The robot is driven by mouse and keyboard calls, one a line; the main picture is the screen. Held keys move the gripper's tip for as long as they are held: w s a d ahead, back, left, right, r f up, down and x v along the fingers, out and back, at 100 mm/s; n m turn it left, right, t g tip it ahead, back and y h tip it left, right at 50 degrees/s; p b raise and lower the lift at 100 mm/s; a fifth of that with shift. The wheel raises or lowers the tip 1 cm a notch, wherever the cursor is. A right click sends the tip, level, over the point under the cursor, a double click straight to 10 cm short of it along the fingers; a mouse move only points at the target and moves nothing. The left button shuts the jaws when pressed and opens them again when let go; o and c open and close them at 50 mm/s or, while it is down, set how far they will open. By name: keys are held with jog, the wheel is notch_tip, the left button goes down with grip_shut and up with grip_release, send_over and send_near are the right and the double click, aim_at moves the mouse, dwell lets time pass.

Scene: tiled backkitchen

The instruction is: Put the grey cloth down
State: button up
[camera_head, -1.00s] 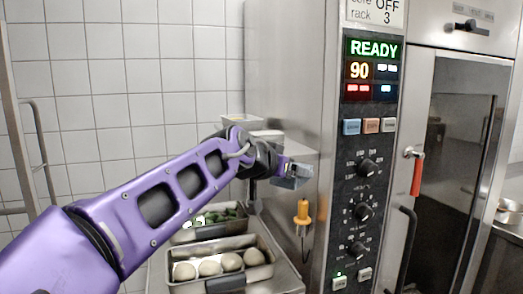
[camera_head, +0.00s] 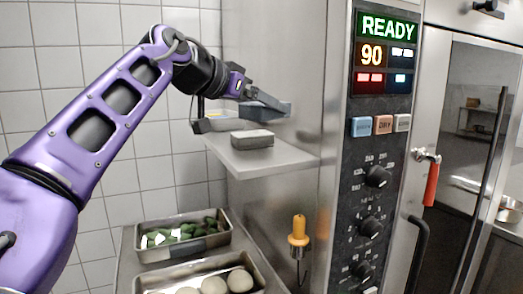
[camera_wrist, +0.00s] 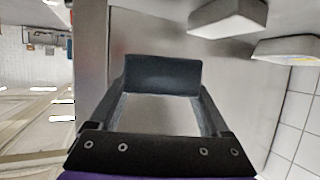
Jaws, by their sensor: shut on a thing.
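My gripper (camera_head: 262,103) is shut on a dark grey folded cloth (camera_wrist: 162,75), which looks like a flat block between the fingertips in the wrist view. In the head view the held cloth (camera_head: 271,109) is above the back of the small steel shelf (camera_head: 270,163), close to the oven's side wall. It appears clear of the shelf, but the exact gap cannot be told.
A grey block-like item (camera_head: 252,138) lies on the shelf, with a darker one (camera_head: 214,124) to its left. Below are a pan of green vegetables (camera_head: 185,232) and a pan of round pale items (camera_head: 213,285).

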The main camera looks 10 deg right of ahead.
aim_at(263, 158)
notch_tip(263, 158, down, 4)
jog(key=shift+s+a+r, duration=0.1)
jog(key=shift+s+r, duration=0.05)
jog(key=shift+r, duration=0.1)
jog(key=shift+f+b, duration=0.45)
jog(key=shift+f, duration=1.85)
jog(key=shift+f, duration=0.15)
jog(key=o, duration=1.2)
jog(key=shift+r, duration=0.2)
jog(key=v, duration=1.2)
